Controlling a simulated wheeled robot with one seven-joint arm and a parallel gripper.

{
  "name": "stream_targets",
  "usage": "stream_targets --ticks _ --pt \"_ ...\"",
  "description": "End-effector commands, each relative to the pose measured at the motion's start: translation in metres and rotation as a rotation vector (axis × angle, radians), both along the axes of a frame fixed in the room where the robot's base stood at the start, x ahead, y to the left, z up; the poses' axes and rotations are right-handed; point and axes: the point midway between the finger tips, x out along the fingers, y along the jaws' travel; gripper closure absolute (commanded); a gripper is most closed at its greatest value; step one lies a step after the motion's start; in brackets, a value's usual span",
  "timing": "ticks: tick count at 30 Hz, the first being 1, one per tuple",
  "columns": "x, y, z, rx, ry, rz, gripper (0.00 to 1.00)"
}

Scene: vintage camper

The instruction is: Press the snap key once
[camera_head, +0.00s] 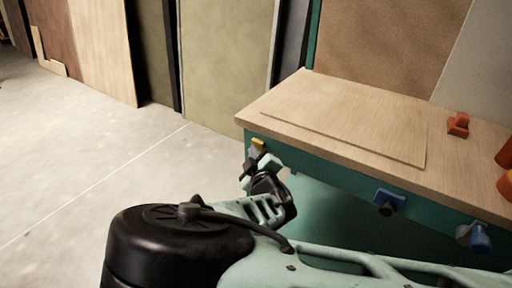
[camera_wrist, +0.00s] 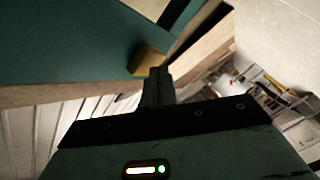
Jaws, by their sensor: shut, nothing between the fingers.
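A small yellow block (camera_head: 259,143) is on the teal front face of the bench, near its left corner. It may be the snap key, but no label can be read. It also shows in the wrist view (camera_wrist: 146,61), just beyond my fingertips. My gripper (camera_head: 257,156) is shut and empty, right below the yellow block in the head view. In the wrist view, the closed fingers (camera_wrist: 159,73) overlap the block's lower right edge. I cannot tell whether they touch it.
The wooden bench top (camera_head: 290,95) carries a thin board (camera_head: 350,125) and an orange object (camera_head: 458,124). A blue fixture with a dark knob (camera_head: 388,202) and another blue fixture (camera_head: 476,237) sit on the teal front. Open concrete floor (camera_head: 90,150) lies to the left.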

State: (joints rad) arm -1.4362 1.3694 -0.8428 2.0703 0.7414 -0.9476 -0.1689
Motion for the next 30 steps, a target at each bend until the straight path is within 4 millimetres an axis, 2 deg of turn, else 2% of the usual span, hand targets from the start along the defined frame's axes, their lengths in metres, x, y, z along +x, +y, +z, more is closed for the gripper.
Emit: stream_targets --ticks 20,30 --pt "0.004 -0.003 0.000 0.000 0.001 -0.001 1.00" --pt "-0.007 0.006 0.000 0.001 0.001 0.001 1.00"
